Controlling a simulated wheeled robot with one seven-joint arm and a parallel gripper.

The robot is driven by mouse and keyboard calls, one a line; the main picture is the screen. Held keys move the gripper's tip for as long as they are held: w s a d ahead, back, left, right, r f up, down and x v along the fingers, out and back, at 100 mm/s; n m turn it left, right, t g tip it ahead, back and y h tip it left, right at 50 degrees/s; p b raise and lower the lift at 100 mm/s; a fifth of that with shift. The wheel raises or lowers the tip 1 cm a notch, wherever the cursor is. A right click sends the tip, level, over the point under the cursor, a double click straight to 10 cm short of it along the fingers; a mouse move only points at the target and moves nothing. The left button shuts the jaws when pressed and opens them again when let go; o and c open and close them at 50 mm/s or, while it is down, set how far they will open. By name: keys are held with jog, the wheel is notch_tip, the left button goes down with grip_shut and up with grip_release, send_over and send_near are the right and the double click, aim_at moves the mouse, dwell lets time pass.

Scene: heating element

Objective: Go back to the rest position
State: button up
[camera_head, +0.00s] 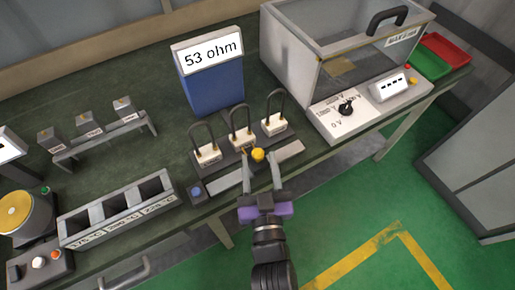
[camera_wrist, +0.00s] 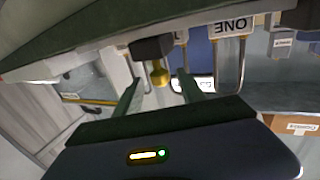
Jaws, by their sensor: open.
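My gripper (camera_head: 262,165) is open, with its two fingers apart at the table's front edge. In the head view its tips are on either side of and just below a small yellow knob (camera_head: 258,155). In the wrist view the knob (camera_wrist: 159,76) on its dark block shows beyond and between the fingers of my gripper (camera_wrist: 158,88). I see nothing held between them. Whether a finger touches the knob I cannot tell.
Behind the knob stand several white blocks with dark loops (camera_head: 241,138) and a blue "53 ohm" display (camera_head: 213,88). A glass-walled box (camera_head: 290,65) with a control panel stands right. A slotted holder (camera_head: 118,210) is left. The green floor (camera_head: 340,215) in front is clear.

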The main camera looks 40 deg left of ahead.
jog(key=shift+v, duration=1)
jog(key=shift+r, duration=0.4)
jog(key=s+d+r+m+t+h, duration=0.2)
jog(key=s+d+h, duration=0.15)
jog(key=d, duration=0.85)
jog(key=s+d+r+m+t+h, duration=0.15)
jog(key=s+d, duration=0.25)
jog(key=d, duration=0.8)
jog(key=s+d+m+g+h, duration=0.1)
jog(key=s+d+m+h, duration=0.4)
jog(key=s+d, duration=0.6)
jog(key=d+h, duration=0.2)
jog(key=shift+s+d+f+h, duration=0.2)
jog(key=shift+s+d+h, duration=0.15)
jog(key=shift+s+h, duration=0.05)
jog(key=shift+m+g, duration=0.25)
